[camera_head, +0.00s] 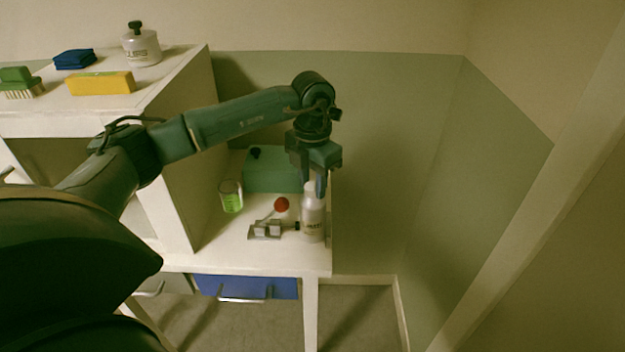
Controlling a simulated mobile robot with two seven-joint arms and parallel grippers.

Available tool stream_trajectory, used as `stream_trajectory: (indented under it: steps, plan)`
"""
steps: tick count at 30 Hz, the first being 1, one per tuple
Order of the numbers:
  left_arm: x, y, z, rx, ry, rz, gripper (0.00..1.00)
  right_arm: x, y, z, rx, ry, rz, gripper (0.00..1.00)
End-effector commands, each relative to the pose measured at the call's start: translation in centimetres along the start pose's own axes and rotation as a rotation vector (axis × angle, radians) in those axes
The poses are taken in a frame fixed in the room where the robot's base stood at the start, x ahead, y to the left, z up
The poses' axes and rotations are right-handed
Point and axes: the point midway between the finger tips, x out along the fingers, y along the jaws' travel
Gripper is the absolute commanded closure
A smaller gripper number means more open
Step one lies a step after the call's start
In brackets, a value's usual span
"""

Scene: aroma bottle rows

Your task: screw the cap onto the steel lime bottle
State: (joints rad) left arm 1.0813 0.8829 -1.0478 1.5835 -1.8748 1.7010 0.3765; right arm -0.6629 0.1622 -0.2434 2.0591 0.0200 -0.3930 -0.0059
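A pale grey, steel-looking bottle (313,222) with dark lettering stands upright near the right edge of the low white table. My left gripper (319,186) points down right over its top, and the fingers overlap the bottle's neck. Whether they touch it or hold a cap there is hidden. A small dark knob-like piece (255,152) sits at the back left of the green box; I cannot tell if it is a cap. My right gripper is not in view.
The green box (270,176) stands behind the bottle. A glass with green liquid (232,197), a red ball (281,204) and a small metal device (266,229) are left of it.

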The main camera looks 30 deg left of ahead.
Motion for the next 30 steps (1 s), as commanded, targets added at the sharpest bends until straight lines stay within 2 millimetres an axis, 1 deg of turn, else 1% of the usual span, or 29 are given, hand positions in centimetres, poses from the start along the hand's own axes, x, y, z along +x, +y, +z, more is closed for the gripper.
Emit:
stream_trajectory:
  steps: [1, 6, 8, 14, 17, 20, 30]
  plan:
    - [0.0, 0.0, 0.0, 0.001, 0.0, 0.0, 0.73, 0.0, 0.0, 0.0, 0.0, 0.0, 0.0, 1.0]
    - [0.0, 0.0, 0.0, 0.001, 0.0, 0.0, 0.87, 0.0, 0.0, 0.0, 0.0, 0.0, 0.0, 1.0]
    - [0.0, 0.0, 0.0, 0.001, 0.0, 0.0, 0.91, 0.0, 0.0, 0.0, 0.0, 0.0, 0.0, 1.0]
    - [0.0, 0.0, 0.0, 0.002, 0.0, 0.0, 0.91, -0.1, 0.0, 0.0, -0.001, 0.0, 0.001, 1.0]
    - [0.1, 0.0, 0.0, 0.028, 0.0, 0.0, 0.92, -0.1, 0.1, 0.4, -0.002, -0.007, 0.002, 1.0]
    - [0.2, 0.0, 0.0, 0.142, 0.0, 0.0, 0.92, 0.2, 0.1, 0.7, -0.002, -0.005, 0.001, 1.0]
    - [0.2, 0.0, 0.0, 0.68, -0.002, 0.001, 0.92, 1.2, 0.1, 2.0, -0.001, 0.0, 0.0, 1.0]
